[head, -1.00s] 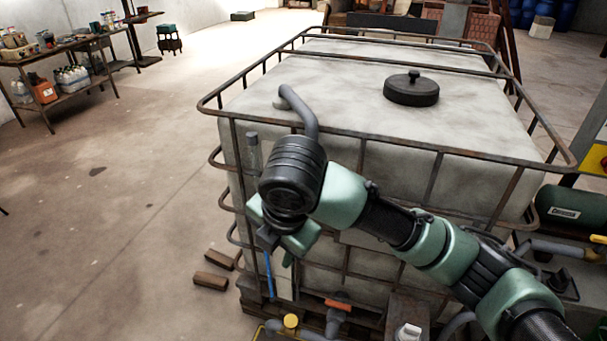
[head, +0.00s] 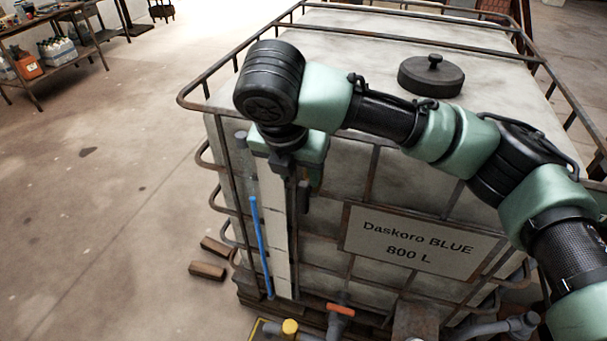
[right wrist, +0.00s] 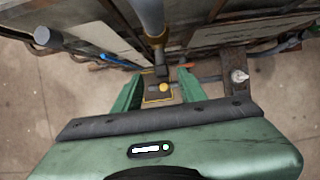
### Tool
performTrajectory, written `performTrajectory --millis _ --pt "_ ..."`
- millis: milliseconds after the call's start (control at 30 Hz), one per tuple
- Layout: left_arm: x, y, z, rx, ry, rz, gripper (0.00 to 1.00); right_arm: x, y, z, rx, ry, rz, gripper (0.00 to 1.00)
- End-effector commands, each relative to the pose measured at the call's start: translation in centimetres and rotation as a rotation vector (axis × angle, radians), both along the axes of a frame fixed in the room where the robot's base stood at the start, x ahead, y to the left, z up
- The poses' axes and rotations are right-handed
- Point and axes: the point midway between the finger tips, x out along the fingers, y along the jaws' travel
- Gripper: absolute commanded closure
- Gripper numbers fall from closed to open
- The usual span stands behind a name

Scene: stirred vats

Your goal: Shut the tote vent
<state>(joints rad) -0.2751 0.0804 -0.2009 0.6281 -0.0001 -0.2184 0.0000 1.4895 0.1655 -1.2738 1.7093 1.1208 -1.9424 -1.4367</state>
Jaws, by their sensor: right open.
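The tote (head: 330,70) is a pale tank in a rusty cage, labelled "Daskoro BLUE 800 L". A round black lid (head: 432,77) with a small knob sits on its top. No part is marked as the vent, and I cannot tell which part it is. My right gripper (head: 304,188) hangs at the tote's front left corner, pointing down. In the right wrist view its green fingers (right wrist: 160,88) are apart, with nothing clearly between them. A grey pipe (right wrist: 150,15) with a brass-coloured end shows just beyond the fingers. My left gripper is out of view.
A blue tube (head: 260,240) runs down the tote's front. Below are an orange handle (head: 341,309) and a yellow knob (head: 290,327), which also shows in the right wrist view (right wrist: 163,88). Two brown blocks (head: 207,271) lie on the floor.

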Motion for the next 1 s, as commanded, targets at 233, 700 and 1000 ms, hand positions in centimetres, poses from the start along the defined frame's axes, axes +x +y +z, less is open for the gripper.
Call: performTrajectory --millis 233,700,1000 --pt "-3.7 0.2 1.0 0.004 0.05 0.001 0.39 1.3 -0.6 -3.5 -0.002 0.005 -0.002 0.59" --pt "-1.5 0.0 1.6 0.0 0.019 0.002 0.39 2.5 -0.9 -6.6 0.001 0.001 0.0 0.59" --pt "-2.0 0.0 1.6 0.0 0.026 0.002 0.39 2.5 -0.9 -6.6 0.001 0.001 -0.001 1.0"
